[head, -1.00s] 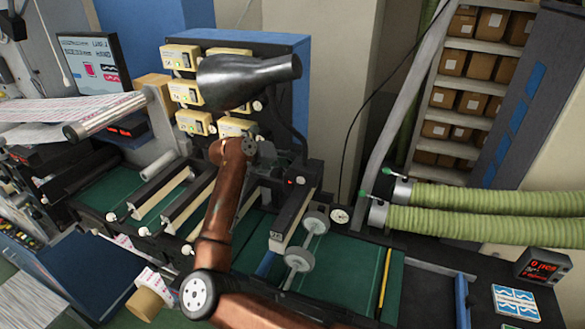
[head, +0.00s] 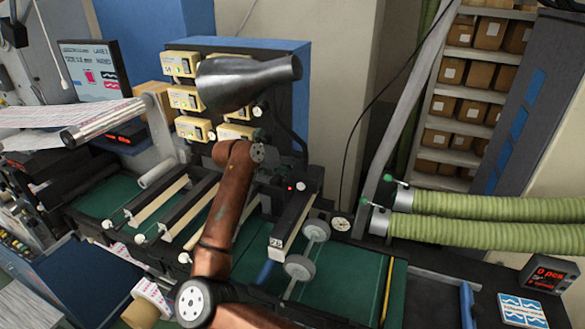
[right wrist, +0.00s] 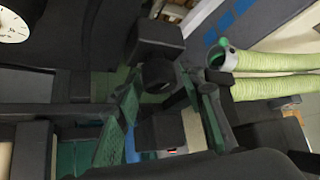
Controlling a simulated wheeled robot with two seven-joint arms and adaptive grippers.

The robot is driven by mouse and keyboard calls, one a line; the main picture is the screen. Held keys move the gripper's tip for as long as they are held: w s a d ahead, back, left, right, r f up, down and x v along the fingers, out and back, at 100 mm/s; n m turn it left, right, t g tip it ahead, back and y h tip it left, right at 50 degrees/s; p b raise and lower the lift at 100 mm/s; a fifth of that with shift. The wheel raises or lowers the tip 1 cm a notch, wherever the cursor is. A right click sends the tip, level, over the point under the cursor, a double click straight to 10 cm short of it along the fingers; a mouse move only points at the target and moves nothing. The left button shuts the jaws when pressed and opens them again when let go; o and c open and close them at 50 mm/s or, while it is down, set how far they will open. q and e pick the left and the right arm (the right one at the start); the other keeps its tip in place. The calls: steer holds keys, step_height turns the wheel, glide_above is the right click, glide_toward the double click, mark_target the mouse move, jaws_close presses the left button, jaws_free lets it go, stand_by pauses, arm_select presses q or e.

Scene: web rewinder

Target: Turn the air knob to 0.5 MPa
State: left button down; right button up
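A white round gauge (head: 341,224) stands at the right end of the rewinder bed in the head view. A white dial (right wrist: 14,27) shows large in the top left corner of the right wrist view; its reading is too small to tell. A short dark round knob (right wrist: 158,76) on a black block shows in the right wrist view, probably the air knob. My right gripper (right wrist: 162,98) has its two fingers apart, one on each side of the knob; I cannot tell whether they touch it. My left gripper is not in view.
Green hoses (head: 490,203) run off to the right. Rollers (head: 300,267) stand beside the gauge. A red-lit counter (head: 546,273) is at the right. The green bed (head: 345,285) has bare room in front.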

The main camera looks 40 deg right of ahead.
steer(key=shift+o, duration=0.7)
steer(key=shift+a+r, duration=0.15)
steer(key=v, duration=1.1)
steer(key=shift+a, duration=0.3)
steer(key=shift+d+r, duration=0.1)
